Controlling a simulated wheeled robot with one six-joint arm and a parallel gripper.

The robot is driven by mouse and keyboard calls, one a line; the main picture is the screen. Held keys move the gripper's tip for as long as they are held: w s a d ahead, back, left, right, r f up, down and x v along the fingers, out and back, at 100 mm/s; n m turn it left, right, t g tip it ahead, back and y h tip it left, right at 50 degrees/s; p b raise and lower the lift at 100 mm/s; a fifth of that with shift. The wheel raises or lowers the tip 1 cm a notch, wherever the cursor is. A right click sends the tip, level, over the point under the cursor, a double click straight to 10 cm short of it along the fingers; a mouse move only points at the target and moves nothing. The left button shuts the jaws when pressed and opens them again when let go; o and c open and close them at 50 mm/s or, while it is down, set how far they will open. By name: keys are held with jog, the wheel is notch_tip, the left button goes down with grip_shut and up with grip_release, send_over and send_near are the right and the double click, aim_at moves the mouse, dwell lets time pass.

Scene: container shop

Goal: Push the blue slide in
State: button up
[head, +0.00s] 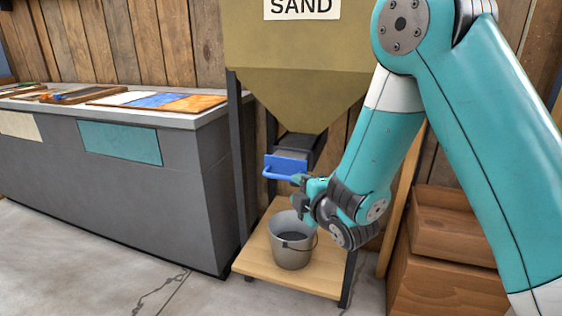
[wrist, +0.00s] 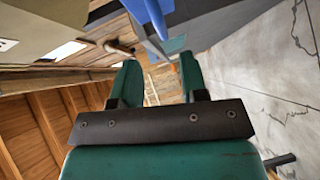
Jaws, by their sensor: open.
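The blue slide (head: 287,165) sits under the mouth of the sand hopper (head: 305,95). Its blue front plate and bar handle stick out toward the left front. My gripper (head: 299,180) is at the right end of the handle, just below the plate. In the wrist view my gripper (wrist: 158,68) is open, with its two green fingers apart. The blue slide (wrist: 182,14) is at the top of that view, and its handle runs down toward the gap between the fingers. I cannot tell whether a finger touches it.
A grey bucket (head: 291,252) stands on the wooden shelf (head: 254,264) under the hopper; its inside looks dark. Dark posts flank the shelf. A grey counter (head: 190,170) is to the left, wooden crates (head: 440,240) to the right. The floor in front is clear.

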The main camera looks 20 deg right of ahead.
aim_at(283, 178)
jog(key=p+x, duration=0.2)
jog(key=p, duration=0.1)
jog(key=p+x, duration=0.5)
jog(key=p, duration=0.1)
jog(key=shift+w+a+r, duration=0.2)
jog(key=shift+w+r, duration=0.1)
jog(key=shift+w+a+f+p, duration=0.1)
jog(key=shift+w+f+p, duration=0.15)
jog(key=shift+w+p, duration=0.5)
jog(key=shift+f+p, duration=0.2)
jog(key=shift+p, duration=0.25)
grip_shut()
